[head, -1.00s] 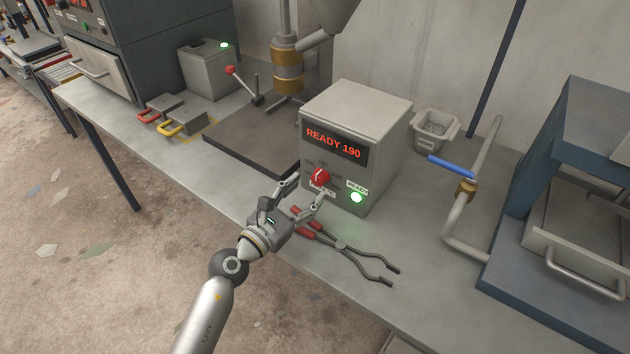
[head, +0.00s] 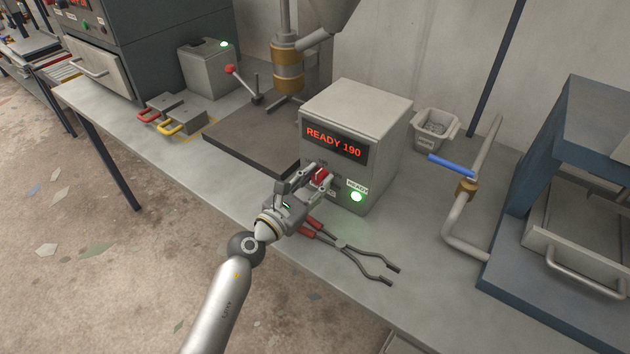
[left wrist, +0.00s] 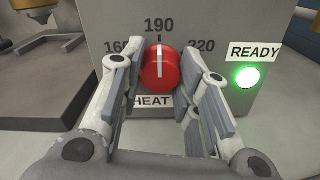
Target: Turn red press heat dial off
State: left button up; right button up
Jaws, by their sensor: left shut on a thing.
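The red heat dial (head: 319,175) is on the front of a grey control box (head: 354,104) whose display (head: 334,144) reads READY 190. In the left wrist view the red dial (left wrist: 160,68) has its white mark pointing up at 190, between 160 and 220, above a HEAT label (left wrist: 153,101). My left gripper (head: 318,178) is shut on the dial, with one finger on each side of it; its fingers also show in the left wrist view (left wrist: 160,85). A green READY lamp (left wrist: 248,76) is lit. My right gripper is not in view.
Tongs with red handles (head: 345,247) lie on the bench just below the box. A dark plate (head: 246,141) lies to the left, with a red-knobbed lever (head: 243,82). A blue-handled valve pipe (head: 452,167) and a blue press (head: 560,190) stand to the right.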

pick_arm(q)
jog(key=shift+n, duration=0.3)
jog(key=shift+c, duration=0.2)
jog(key=shift+r+n+p, duration=0.1)
jog(key=shift+n+p, duration=0.4)
jog(key=shift+p, duration=0.15)
jog(key=n+p, duration=0.1)
jog(key=n, duration=0.2)
jog(key=shift+p, duration=0.4)
jog(key=n+p, duration=0.1)
jog(key=n, duration=0.3)
jog(key=n+p, duration=0.1)
jog(key=n, duration=0.2)
jog(key=shift+n+p, duration=0.3)
jog(key=shift+n, duration=0.1)
jog(key=n+p, duration=0.1)
jog(key=n, duration=0.5)
jog(key=shift+p, duration=0.4)
jog(key=n+p, duration=0.1)
jog(key=n, duration=0.4)
jog(key=shift+n, duration=0.3)
jog(key=o, duration=1)
